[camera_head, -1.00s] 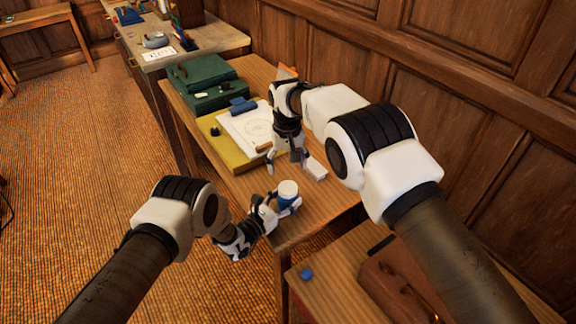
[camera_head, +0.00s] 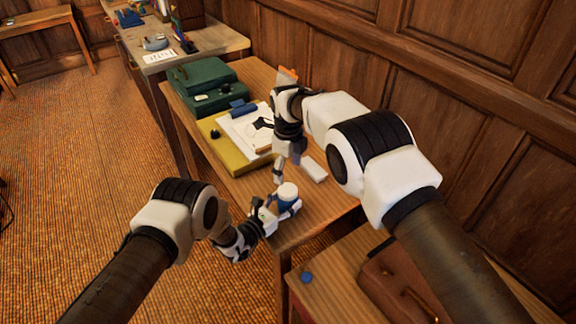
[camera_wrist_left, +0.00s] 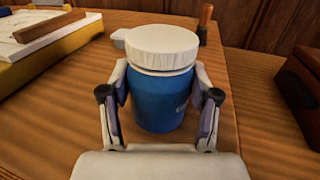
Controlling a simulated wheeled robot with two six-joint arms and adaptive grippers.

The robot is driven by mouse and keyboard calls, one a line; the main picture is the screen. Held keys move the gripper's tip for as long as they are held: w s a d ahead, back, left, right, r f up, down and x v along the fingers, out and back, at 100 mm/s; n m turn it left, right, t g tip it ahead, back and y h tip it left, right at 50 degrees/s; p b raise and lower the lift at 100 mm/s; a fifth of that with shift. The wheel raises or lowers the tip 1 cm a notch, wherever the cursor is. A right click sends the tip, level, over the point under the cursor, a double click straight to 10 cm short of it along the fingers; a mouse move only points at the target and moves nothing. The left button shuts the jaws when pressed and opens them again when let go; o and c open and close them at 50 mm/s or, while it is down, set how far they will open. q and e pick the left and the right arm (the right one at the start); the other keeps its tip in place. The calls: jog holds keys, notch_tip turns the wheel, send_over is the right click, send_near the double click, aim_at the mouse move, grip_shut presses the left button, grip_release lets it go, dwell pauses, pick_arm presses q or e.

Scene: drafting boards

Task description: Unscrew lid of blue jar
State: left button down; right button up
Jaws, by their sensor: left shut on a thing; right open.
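The blue jar (camera_head: 286,205) stands near the front end of the wooden desk, with its white lid (camera_head: 288,190) on top. In the left wrist view the jar body (camera_wrist_left: 160,103) is upright, and the ribbed white lid (camera_wrist_left: 162,46) sits level on it. My left gripper (camera_head: 284,208) is shut on the jar body, with its fingers on both sides below the lid; they also show in the left wrist view (camera_wrist_left: 160,98). My right gripper (camera_head: 287,169) is open and empty, pointing down just behind the jar, apart from the lid. Its fingers partly overlap in view.
A white block (camera_head: 314,169) lies right of my right gripper. Behind are a yellow board (camera_head: 228,160) with white paper and green cases (camera_head: 205,83). A lower table in front holds a brown bag (camera_head: 395,290) and a small blue round thing (camera_head: 306,277). A panelled wall bounds the right.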

aim_at(288, 191)
pick_arm(q)
jog(key=shift+s+f, duration=0.1)
jog(key=shift+f, duration=0.1)
pick_arm(e)
notch_tip(288, 191, down, 7)
jog(key=shift+f, duration=0.1)
jog(key=c, duration=1.2)
jog(key=n, duration=1.4)
jog(key=shift+n, duration=0.3)
jog(key=n, duration=0.6)
jog(key=shift+a, duration=0.1)
jog(key=n, duration=0.6)
jog(key=shift+s, duration=0.15)
jog(key=n, duration=1.2)
jog(key=shift+s, duration=0.1)
jog(key=n, duration=1.5)
